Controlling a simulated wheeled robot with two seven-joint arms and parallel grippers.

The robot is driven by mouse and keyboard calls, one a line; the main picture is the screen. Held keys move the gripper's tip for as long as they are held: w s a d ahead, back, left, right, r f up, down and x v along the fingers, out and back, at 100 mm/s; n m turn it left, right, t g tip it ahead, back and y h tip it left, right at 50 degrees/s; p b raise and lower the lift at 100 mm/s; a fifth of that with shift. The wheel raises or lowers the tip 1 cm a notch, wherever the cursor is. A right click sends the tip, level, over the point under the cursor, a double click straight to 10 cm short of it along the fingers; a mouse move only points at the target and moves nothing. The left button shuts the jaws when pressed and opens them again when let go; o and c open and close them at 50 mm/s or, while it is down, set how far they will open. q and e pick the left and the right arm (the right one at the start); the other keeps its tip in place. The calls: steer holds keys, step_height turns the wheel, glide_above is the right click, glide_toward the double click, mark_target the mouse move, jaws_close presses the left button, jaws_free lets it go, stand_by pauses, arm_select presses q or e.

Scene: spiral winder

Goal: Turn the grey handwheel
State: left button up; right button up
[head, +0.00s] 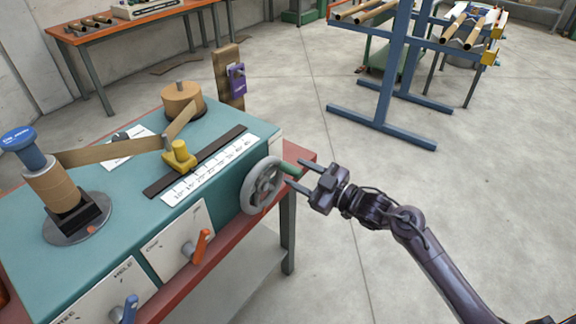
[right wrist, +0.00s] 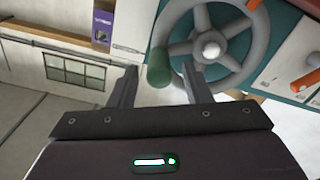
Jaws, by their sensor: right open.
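The grey handwheel (head: 262,186) is on the right-hand side of the teal winder, facing my right arm. It has a green handle (head: 291,170) sticking out from its rim. In the right wrist view the wheel (right wrist: 175,27) shows spokes and a pale hub, and the green handle (right wrist: 159,66) lies between the fingertips. My right gripper (head: 296,177) is open, its two fingers on either side of the handle; I cannot tell whether either finger touches it. My left gripper is not in view.
The winder (head: 222,127) carries a cardboard tube, a yellow guide (head: 179,156) and a scale. Orange (head: 201,246) and blue (head: 130,309) levers are on its front. A blue rack (head: 391,75) stands at the back. The floor at right is clear.

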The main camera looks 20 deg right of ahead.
mark_target(282, 165)
steer(key=shift+x, duration=2.1)
steer(key=shift+w+d, duration=0.1)
jaws_close()
